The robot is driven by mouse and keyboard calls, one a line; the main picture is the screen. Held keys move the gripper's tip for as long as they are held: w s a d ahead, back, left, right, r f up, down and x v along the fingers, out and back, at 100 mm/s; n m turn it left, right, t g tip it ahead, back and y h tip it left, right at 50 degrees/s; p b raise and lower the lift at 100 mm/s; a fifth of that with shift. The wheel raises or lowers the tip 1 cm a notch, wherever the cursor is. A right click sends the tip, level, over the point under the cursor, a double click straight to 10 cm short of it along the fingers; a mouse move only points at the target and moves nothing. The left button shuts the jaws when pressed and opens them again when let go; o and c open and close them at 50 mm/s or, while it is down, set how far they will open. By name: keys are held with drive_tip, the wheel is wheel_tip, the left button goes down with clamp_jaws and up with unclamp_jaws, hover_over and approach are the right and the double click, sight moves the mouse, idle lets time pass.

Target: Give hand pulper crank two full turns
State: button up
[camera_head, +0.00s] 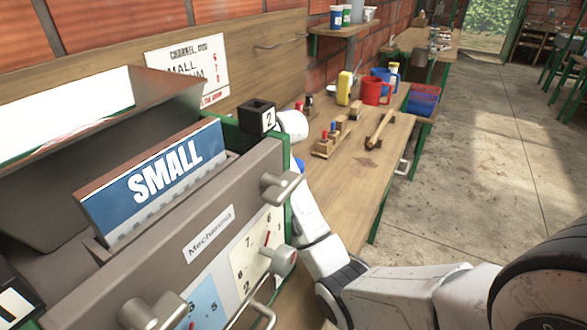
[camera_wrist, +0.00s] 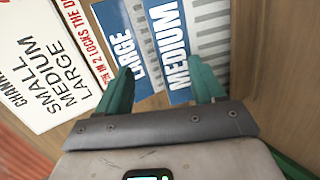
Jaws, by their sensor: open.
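My gripper (camera_wrist: 160,88) has two green fingers, spread apart, in the wrist view. It faces the blue LARGE plate (camera_wrist: 122,45) and MEDIUM plate (camera_wrist: 178,50); contact is unclear. In the head view my gripper is hidden behind the machine.
A blue SMALL plate (camera_head: 150,180) stands in the machine's top, beside a metal hopper (camera_head: 170,95). Black blocks marked 1 (camera_head: 15,305) and 2 (camera_head: 257,117) sit at its ends. Open floor lies right.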

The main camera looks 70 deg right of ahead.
drive_tip(key=shift+o, duration=0.4)
drive_tip(key=shift+w+a+r, duration=0.4)
drive_tip(key=shift+a+r, duration=0.05)
drive_tip(key=shift+a, duration=0.15)
drive_tip(key=p+v, duration=0.6)
drive_tip(key=v, duration=0.3)
drive_tip(key=shift+s+a+f, duration=0.25)
drive_tip(key=shift+s+a, duration=0.05)
drive_tip(key=shift+a, duration=0.1)
drive_tip(key=shift+s+d, duration=0.1)
drive_tip(key=shift+d, duration=0.1)
